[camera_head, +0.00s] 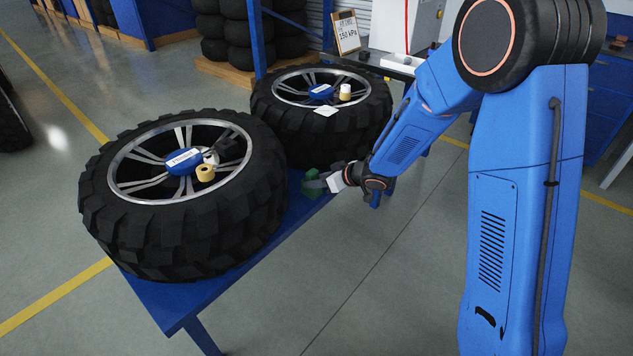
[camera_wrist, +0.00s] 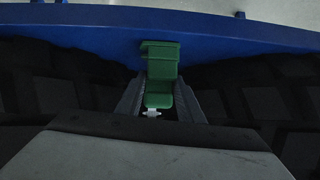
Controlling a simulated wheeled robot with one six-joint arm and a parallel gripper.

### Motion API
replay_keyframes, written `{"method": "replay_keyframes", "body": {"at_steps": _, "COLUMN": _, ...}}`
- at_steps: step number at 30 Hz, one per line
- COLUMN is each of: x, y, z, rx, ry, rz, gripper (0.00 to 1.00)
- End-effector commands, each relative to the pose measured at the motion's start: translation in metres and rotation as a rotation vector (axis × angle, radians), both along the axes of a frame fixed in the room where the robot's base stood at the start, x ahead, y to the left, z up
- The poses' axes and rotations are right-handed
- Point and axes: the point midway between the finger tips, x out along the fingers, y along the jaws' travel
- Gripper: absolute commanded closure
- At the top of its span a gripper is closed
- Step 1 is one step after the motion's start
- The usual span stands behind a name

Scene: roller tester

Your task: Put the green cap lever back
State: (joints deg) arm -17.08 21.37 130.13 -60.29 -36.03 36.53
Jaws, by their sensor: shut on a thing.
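The green cap lever (camera_wrist: 161,65) is between the two fingers of my gripper (camera_wrist: 160,108) in the wrist view. The fingers are shut on its lower part. Its wider green end points toward the blue table edge, and a small pale piece shows at its near end. In the head view my gripper (camera_head: 325,182) is beside the blue table's right edge, between the two tyres, and the green cap lever (camera_head: 311,187) shows dark green at its tip. Whether the lever touches the table cannot be told.
A blue table (camera_head: 262,262) bears a near tyre (camera_head: 215,235) and a far tyre (camera_head: 340,135), close to my gripper. Each wheel has a blue device (camera_head: 184,160) (camera_head: 321,91) and a tan cylinder (camera_head: 205,173) (camera_head: 345,92) on it. A sign reading 150 kPa (camera_head: 346,32) stands behind.

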Motion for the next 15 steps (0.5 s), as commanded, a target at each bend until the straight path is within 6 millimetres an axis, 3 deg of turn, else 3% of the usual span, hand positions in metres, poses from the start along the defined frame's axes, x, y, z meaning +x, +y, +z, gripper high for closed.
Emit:
{"method": "replay_keyframes", "body": {"at_steps": 3, "x": 0.0, "y": 0.0001, "z": -0.0027, "rx": 0.0, "ry": 0.0, "rz": 0.0, "gripper": 1.0}}
{"method": "replay_keyframes", "body": {"at_steps": 4, "x": -0.0001, "y": 0.0001, "z": -0.0027, "rx": 0.0, "ry": 0.0, "rz": 0.0, "gripper": 0.61}}
{"method": "replay_keyframes", "body": {"at_steps": 6, "x": -0.0001, "y": 0.0, "z": -0.0023, "rx": 0.0, "ry": 0.0, "rz": 0.0, "gripper": 0.47}}
{"method": "replay_keyframes", "body": {"at_steps": 15, "x": 0.0, "y": 0.0001, "z": -0.0015, "rx": 0.0, "ry": 0.0, "rz": 0.0, "gripper": 0.47}}
